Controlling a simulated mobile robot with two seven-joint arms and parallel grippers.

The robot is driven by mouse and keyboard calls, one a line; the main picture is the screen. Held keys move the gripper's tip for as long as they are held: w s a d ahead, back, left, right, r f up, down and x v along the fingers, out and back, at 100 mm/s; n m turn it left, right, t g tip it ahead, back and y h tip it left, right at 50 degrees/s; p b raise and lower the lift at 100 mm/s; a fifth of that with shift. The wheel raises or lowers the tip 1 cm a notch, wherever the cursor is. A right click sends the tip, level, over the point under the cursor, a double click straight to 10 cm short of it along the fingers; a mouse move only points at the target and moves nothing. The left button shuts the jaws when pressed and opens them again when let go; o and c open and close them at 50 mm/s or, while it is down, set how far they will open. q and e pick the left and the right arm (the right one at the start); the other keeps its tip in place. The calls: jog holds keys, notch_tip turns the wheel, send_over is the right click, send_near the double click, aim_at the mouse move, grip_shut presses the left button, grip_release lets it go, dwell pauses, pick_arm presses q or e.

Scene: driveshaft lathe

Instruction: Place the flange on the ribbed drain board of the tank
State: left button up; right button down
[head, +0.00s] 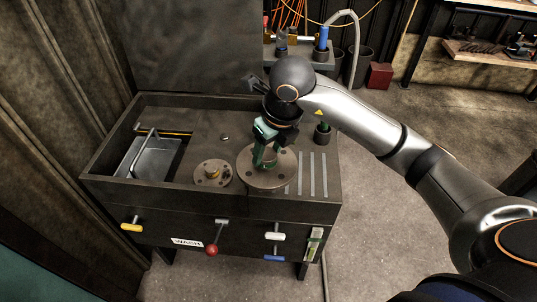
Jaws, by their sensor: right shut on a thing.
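A round grey-brown flange (283,170) with bolt holes is under my right gripper (266,158). The gripper's green fingers are shut on the middle of the flange from above. The flange lies roughly level and overlaps the left part of the ribbed drain board (311,175) in the picture; I cannot tell whether it touches the board. The tank (185,120) is a dark metal box with a raised rim. My left gripper is not in view.
A smaller round plate (203,181) with a brass centre sits left of the flange. A green-topped thing (323,134) stands at the tank's right back. Coloured levers (211,250) stick out in front.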

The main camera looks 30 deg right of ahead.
aim_at(285, 150)
jog(key=d, duration=0.2)
jog(key=w+d+f, duration=0.1)
jog(key=d+f, duration=0.1)
jog(key=d, duration=0.1)
jog(key=shift+w+d+f, duration=0.1)
jog(key=shift+w+d, duration=0.15)
jog(key=shift+d, duration=0.05)
jog(key=d+f, duration=0.2)
jog(key=w+d+f, duration=0.1)
jog(key=d+f, duration=0.1)
jog(key=f, duration=0.1)
jog(key=shift+w+p, duration=0.1)
jog(key=shift+p, duration=0.2)
jog(key=shift+d+f, duration=0.2)
jog(key=shift+f, duration=1.75)
jog(key=shift+f, duration=0.1)
jog(key=shift+c, duration=1.2)
grip_release()
jog(key=shift+f, duration=0.15)
